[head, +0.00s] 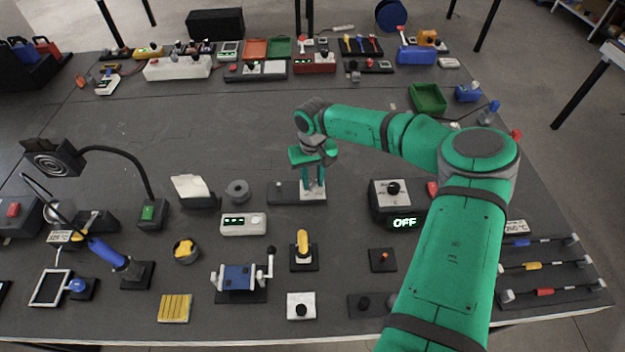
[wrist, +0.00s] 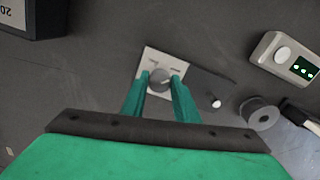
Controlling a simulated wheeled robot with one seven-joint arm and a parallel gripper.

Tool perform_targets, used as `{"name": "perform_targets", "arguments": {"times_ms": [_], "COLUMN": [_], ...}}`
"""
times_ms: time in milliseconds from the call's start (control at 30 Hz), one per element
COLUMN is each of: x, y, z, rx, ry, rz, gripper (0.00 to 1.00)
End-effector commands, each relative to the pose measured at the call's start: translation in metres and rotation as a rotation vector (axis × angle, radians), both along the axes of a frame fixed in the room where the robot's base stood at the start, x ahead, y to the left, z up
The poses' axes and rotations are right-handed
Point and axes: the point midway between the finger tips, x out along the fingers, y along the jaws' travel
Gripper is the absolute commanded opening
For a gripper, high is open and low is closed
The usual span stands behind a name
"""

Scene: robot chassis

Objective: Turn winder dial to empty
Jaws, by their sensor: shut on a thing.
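The winder dial (wrist: 159,81) is a round grey knob on a square white plate (wrist: 152,60), seen in the wrist view. My gripper (wrist: 160,78) has one green finger on each side of the dial and is shut on it. In the head view, my gripper (head: 313,194) points straight down onto the white plate at the right end of a dark base (head: 283,197). The fingers hide the dial there. A small light-tipped lever stands at the base's left end. The marks on the plate are too small to read.
A grey spool (head: 237,190) stands left of the base. A white box with a green display (head: 243,223) is in front of it. A dark box with a black knob (head: 393,190) and a lit "OFF" sign stands to the right.

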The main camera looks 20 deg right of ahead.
Motion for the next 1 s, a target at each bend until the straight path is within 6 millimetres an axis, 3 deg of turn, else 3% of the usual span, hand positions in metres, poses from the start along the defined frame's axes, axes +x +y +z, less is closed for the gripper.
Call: {"name": "perform_targets", "arguments": {"times_ms": [467, 500, 533, 833, 1000], "x": [0.001, 0.001, 0.001, 0.001, 0.001], "y": [0.001, 0.001, 0.001, 0.0, 0.0], "z": [0.002, 0.002, 0.002, 0.001, 0.013], "rx": [0.0, 0.0, 0.0, 0.0, 0.0], "ry": [-0.003, -0.003, -0.003, -0.002, -0.003], "rz": [0.014, 0.014, 0.014, 0.012, 0.011], "gripper": [0.05, 0.37, 0.44, 0.46, 0.46]}}
